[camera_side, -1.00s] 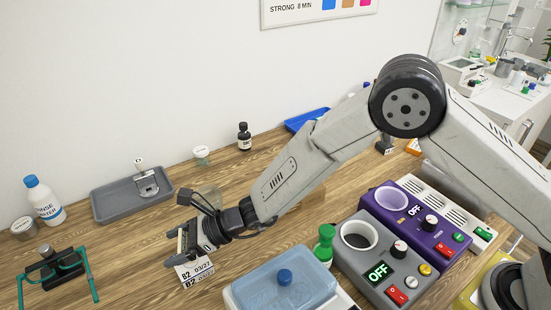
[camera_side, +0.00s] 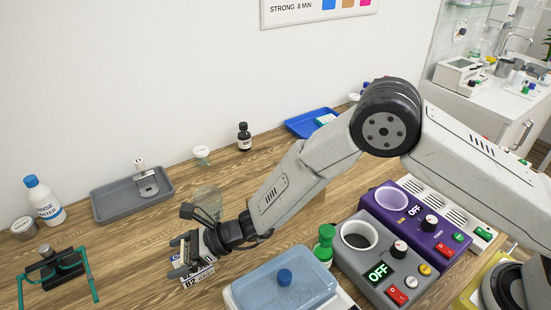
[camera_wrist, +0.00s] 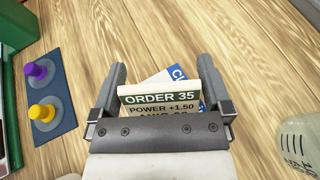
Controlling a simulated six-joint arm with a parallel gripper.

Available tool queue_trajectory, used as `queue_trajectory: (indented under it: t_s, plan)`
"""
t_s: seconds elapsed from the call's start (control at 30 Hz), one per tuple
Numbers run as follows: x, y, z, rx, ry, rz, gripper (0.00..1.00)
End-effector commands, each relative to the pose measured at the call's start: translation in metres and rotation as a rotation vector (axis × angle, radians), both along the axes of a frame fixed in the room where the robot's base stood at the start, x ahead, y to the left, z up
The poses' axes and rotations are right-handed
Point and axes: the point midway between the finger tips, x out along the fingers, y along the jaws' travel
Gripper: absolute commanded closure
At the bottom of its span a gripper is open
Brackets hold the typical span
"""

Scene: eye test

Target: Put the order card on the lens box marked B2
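The lens box marked B2 (camera_side: 198,282) is on the wooden table under my gripper, with part of it covered by the fingers. The order card, reading ORDER 35 and POWER +1.50 (camera_wrist: 160,97), has a green header and shows between my fingers in the wrist view. Its lower part is hidden by my gripper's bar. A white and blue printed thing (camera_wrist: 180,74) lies behind the card.
A clear-lidded blue container (camera_side: 283,278) and a green bottle (camera_side: 324,245) stand right of the gripper. Green glasses on a stand (camera_side: 62,268) are at left. A grey tray (camera_side: 112,209) is behind. A jar (camera_wrist: 298,140) stands close right in the wrist view.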

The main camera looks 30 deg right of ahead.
Motion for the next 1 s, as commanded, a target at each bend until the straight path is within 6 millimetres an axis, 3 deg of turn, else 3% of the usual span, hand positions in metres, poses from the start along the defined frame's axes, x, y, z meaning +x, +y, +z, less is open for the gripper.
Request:
queue_trajectory:
  t_s: [0.47,1.0]
  plan:
    - [-0.001,-0.004,0.005,0.0,0.0,-0.001,0.0]
    - [-0.021,-0.053,0.028,0.0,0.0,-0.003,0.0]
